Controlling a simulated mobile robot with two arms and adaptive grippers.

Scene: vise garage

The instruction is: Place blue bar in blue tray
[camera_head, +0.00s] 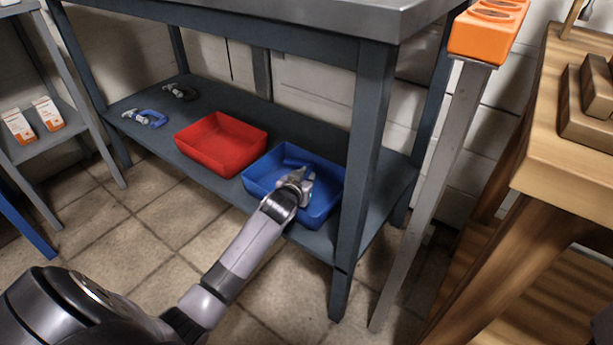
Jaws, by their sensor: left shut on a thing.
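The blue tray (258,187) sits on the lower shelf of the grey workbench, at the right end of the shelf beside a red tray. My left gripper (303,178) reaches over the tray's near side, inside its outline. It is shut on what looks like the blue bar (296,162), a blue piece showing just beyond the fingers. The bar blends with the blue tray, and my gripper hides part of it. I cannot tell whether it touches the tray floor. My right gripper is not in view.
The red tray (222,145) is empty. Two clamp-like tools, one blue (150,118) and one dark (182,91), lie farther left on the shelf. The bench leg (362,150) stands close to the blue tray's right side. A wooden bench (570,175) is at the right.

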